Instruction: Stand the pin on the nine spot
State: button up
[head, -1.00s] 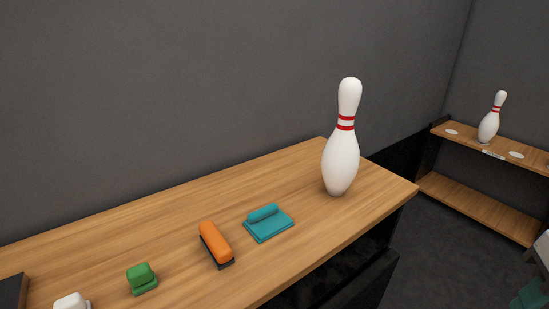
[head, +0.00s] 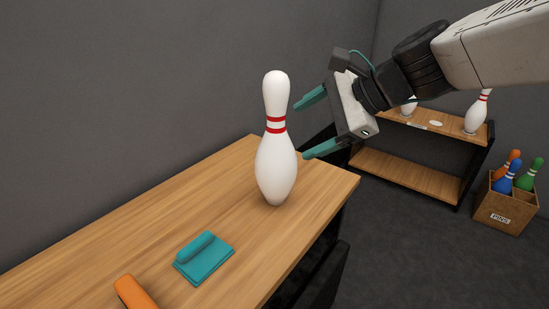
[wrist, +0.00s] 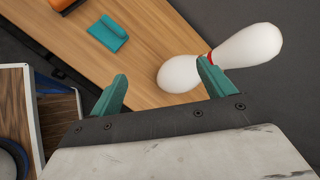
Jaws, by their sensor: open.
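A white bowling pin (head: 275,165) with red neck bands stands upright near the right end of the wooden counter. My gripper (head: 308,128) is open and empty, just right of the pin in the head view, its teal fingers pointing toward it. In the wrist view the pin (wrist: 182,74) shows beyond the fingertips (wrist: 162,72), mostly to the right, with one finger overlapping part of it. The back shelf (head: 403,170) has a white spot (head: 436,124) on its upper board, a pin (head: 477,112) to the right and another partly hidden by my arm. I cannot tell which spot is nine.
A box marked PINS (head: 506,212) with coloured pins stands on the floor at right. Dark floor lies between counter and shelf.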

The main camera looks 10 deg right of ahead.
aim_at(286, 90)
jog(key=w+r+m+t, duration=0.1)
jog(key=w+m, duration=0.2)
jog(key=w, duration=0.1)
jog(key=w+r+m+t, duration=0.1)
jog(key=w+m, duration=0.3)
jog(key=w+a+m+t+y, duration=0.1)
jog(key=w+m+t, duration=0.1)
jog(key=w+m, duration=0.2)
jog(key=shift+w+r, duration=0.35)
jog(key=shift+r, duration=0.05)
jog(key=shift+m, duration=0.3)
jog(key=x, duration=0.7)
jog(key=shift+w+r, duration=0.1)
jog(key=shift+w, duration=0.3)
grip_shut()
jog(key=shift+r, duration=0.2)
